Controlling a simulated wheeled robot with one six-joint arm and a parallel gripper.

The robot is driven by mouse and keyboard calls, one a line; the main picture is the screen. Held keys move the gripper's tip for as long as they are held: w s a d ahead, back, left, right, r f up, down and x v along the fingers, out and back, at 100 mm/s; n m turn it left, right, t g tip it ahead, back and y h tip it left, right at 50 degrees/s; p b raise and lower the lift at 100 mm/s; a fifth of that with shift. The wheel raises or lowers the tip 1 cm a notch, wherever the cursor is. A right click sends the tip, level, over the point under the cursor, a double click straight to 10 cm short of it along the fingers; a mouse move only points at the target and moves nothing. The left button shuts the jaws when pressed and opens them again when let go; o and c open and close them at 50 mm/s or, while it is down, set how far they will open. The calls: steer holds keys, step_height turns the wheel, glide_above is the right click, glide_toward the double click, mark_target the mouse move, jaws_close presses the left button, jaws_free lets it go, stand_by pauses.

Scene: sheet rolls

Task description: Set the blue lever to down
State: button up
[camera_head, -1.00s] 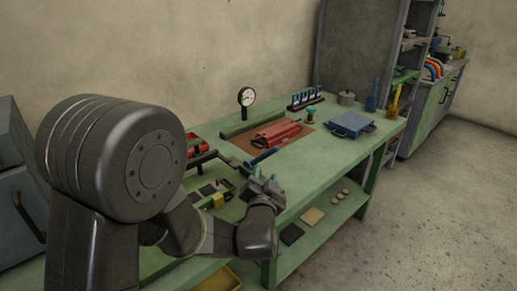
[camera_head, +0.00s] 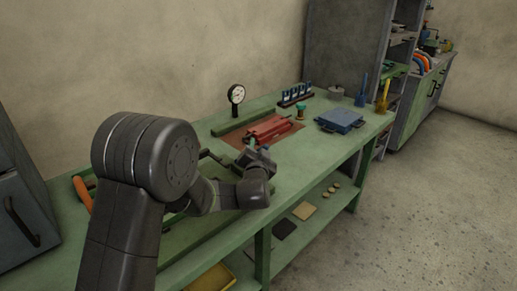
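My gripper (camera_head: 259,154) is over the green workbench (camera_head: 303,170), just in front of the red clamp-like tool (camera_head: 270,130). Its fingers are small and partly hidden by my wrist, so I cannot tell whether they are open or shut. I cannot pick out the blue lever with certainty. A row of small blue-and-white upright pieces (camera_head: 297,93) stands on a dark base at the back of the bench, apart from my gripper. A dark bar (camera_head: 211,156) shows left of my gripper. My arm hides part of the bench.
A round gauge (camera_head: 237,93) stands at the back. A blue flat case (camera_head: 340,121), a grey pot (camera_head: 336,92), a blue bottle-like item (camera_head: 361,91) and a yellow one (camera_head: 382,95) stand to the right. An orange handle (camera_head: 82,193) lies left. The floor at right is clear.

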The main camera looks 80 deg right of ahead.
jaws_close()
